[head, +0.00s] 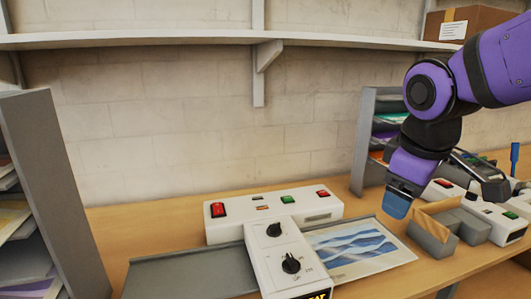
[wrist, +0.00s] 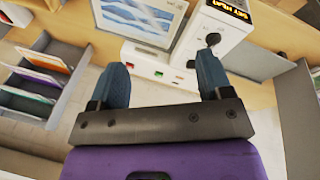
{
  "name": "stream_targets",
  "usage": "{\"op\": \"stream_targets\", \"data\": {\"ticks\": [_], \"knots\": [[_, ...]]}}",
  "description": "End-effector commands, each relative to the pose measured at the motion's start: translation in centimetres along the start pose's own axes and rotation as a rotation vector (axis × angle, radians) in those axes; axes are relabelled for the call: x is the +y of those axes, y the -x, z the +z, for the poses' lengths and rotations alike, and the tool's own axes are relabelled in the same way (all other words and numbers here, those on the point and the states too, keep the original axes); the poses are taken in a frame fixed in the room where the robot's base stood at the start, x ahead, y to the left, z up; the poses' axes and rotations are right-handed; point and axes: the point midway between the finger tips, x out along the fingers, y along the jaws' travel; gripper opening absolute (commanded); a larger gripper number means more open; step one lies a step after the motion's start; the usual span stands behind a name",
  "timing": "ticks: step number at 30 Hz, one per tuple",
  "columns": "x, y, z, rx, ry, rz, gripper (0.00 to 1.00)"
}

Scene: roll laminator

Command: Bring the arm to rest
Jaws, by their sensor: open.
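My purple arm reaches in from the upper right in the head view. My gripper (head: 440,200) hangs in the air above the right part of the table, to the right of the white roll laminator (head: 255,222). In the wrist view my gripper (wrist: 165,85) is open, its two blue fingers wide apart with nothing held between them. The laminator (wrist: 212,35) also shows there, past the fingers. A sheet with a blue wave picture (head: 350,247) lies on the laminator's right side in the head view.
A grey tray (head: 185,273) extends from the laminator's left. A grey block-like holder (head: 465,225) and a white device with buttons (head: 500,218) stand right, near my gripper. Grey paper racks stand left (head: 60,190) and behind right (head: 367,140). A shelf (head: 160,38) runs above.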

Motion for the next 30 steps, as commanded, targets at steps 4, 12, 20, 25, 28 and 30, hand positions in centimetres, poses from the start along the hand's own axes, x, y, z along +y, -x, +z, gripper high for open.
{"op": "stream_targets", "data": {"ticks": [4,12,20,25,28,30], "knots": [[0.5,2.0,4.3,0.062,-0.257,0.026,0.72],[0.1,3.8,10.2,0.168,-0.634,0.014,0.72],[-0.2,4.0,11.7,0.200,-0.744,-0.001,0.72],[-0.1,4.0,11.7,0.199,-0.743,-0.001,0.72],[-0.1,4.0,11.7,0.199,-0.743,-0.001,0.72],[-0.1,4.0,11.7,0.199,-0.742,-0.001,0.72]]}}
